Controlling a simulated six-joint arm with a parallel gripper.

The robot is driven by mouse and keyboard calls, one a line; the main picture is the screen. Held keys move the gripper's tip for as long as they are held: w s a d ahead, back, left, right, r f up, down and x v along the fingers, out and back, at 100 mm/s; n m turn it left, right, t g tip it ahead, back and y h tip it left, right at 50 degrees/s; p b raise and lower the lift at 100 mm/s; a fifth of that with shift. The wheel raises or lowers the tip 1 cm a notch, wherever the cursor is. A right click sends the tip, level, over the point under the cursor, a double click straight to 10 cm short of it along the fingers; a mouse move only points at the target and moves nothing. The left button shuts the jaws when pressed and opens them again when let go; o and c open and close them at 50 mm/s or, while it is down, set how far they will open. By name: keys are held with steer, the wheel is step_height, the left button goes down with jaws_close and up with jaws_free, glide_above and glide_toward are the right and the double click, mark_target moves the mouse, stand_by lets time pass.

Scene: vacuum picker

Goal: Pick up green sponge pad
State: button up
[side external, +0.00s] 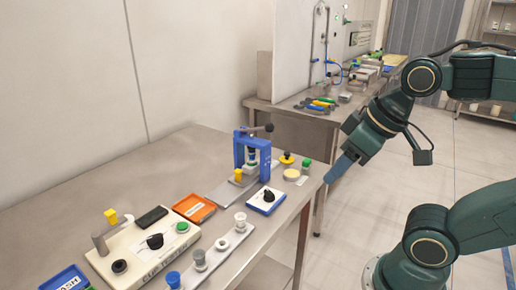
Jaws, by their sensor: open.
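I cannot make out a green sponge pad for certain. A small green-topped piece (307,165) stands near the right edge of the steel table (165,160); it is too small to tell what it is. My gripper (330,178), a blue end on the dark green arm, is open beside the table's right edge, just right of that piece. It appears to hold nothing. Its fingertips are too small to see clearly.
A blue press (240,152) stands behind a blue box with a black knob (266,204). A cream control box (140,258), an orange tray (194,205) and a strip with several knobs (222,258) fill the front. The table's back left is bare.

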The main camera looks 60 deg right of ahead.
steer(key=w+d+r+n+g, duration=0.1)
steer(key=w+d+r+n, duration=0.3)
steer(key=w, duration=0.5)
steer(key=n+g, duration=0.5)
steer(key=n, duration=0.9)
glide_above(307, 160)
step_height(307, 160, down, 15)
steer(key=shift+s+f, duration=0.15)
steer(key=shift+f, duration=4.35)
steer(key=shift+f, duration=2.6)
